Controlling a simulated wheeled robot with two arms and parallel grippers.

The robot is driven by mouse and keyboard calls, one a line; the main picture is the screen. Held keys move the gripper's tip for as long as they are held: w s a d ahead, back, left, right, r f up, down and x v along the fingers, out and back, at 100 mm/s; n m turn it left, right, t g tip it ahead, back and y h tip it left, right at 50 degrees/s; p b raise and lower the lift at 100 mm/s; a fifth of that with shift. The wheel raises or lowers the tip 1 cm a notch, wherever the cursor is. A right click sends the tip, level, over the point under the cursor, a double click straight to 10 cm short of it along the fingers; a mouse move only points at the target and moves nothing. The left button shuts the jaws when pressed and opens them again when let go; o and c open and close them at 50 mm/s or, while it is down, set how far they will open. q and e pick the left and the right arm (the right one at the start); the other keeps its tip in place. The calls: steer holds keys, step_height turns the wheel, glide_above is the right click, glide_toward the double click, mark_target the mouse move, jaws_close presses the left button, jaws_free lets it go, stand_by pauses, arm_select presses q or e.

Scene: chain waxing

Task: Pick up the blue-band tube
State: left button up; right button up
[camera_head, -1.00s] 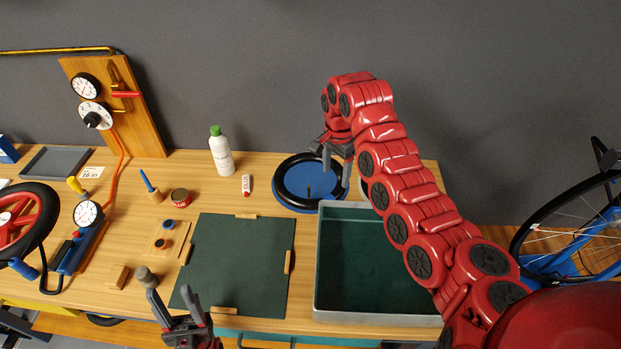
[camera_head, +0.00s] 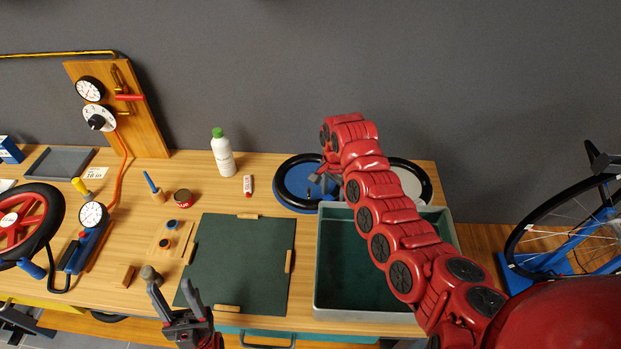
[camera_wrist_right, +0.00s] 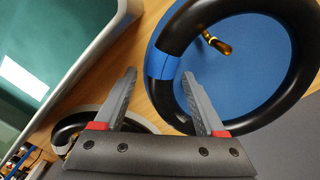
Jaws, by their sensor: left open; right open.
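The blue-band tube (camera_wrist_right: 183,43) is a black ring with a blue band (camera_wrist_right: 164,63), lying on a round blue disc (camera_wrist_right: 222,75). In the head view the tube (camera_head: 283,169) lies at the back of the bench, partly hidden by my right arm. My right gripper (camera_wrist_right: 160,76) is open and empty at the tube's near edge. In the wrist view the blue band shows between its fingertips; I cannot tell if they touch it. In the head view the right gripper (camera_head: 320,183) is small and partly covered. My left gripper (camera_head: 172,287) is open and empty near the bench's front edge.
A second black ring (camera_head: 425,175) lies right of the tube, behind my right arm. A grey-rimmed tray with a green floor (camera_head: 340,265) is in front. A white bottle (camera_head: 223,158), small red-white tube (camera_head: 248,185) and green mat (camera_head: 240,260) are to the left.

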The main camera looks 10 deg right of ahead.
jaws_close()
stand_by(0.5)
